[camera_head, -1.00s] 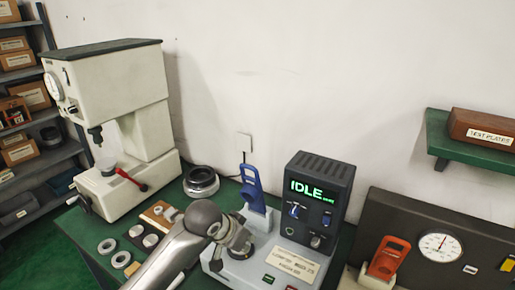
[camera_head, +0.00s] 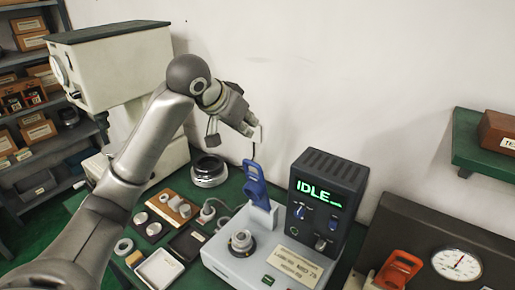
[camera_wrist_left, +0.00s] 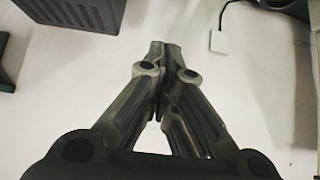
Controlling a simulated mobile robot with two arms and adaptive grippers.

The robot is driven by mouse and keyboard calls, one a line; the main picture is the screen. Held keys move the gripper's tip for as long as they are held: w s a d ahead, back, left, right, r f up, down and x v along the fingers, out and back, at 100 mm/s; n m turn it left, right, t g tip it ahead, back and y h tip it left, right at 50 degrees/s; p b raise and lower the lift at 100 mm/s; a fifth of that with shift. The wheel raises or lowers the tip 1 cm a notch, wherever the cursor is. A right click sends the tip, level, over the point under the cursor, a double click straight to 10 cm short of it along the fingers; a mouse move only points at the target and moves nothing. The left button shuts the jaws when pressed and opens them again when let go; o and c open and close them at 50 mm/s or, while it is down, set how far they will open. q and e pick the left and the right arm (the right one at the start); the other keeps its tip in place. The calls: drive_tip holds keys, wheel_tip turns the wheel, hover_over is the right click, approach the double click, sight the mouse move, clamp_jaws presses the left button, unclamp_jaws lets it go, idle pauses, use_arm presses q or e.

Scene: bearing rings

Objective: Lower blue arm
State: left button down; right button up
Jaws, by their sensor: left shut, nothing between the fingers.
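The blue arm (camera_head: 255,184) stands raised and tilted on the pale grey machine (camera_head: 232,265), beside the dark control box (camera_head: 322,205) whose display reads IDLE. A metal ring part (camera_head: 241,241) sits on the machine's round seat in front of the blue arm. My left gripper (camera_head: 251,130) is above and slightly left of the blue arm, apart from it, against the wall. In the left wrist view its fingers (camera_wrist_left: 158,52) are closed together with nothing between them. The blue arm does not show in that view. My right gripper is not in view.
A white press (camera_head: 120,75) stands at the left, partly behind my left arm. Rings and a wooden block (camera_head: 172,207) lie on the green bench near a white tray (camera_head: 160,270). A dark ring (camera_head: 209,171) sits behind. An orange-handled gauge panel (camera_head: 400,268) is at right.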

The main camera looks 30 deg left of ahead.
use_arm(q)
drive_tip(key=shift+s, duration=0.1)
drive_tip(key=p+x, duration=0.4)
drive_tip(key=x, duration=0.6)
drive_tip(key=s, duration=0.1)
drive_tip(key=s+f+p, duration=0.1)
drive_tip(key=s, duration=0.1)
drive_tip(key=shift+s+a+f+p, duration=0.25)
drive_tip(key=shift+p, duration=0.1)
drive_tip(key=shift+s+f, duration=0.1)
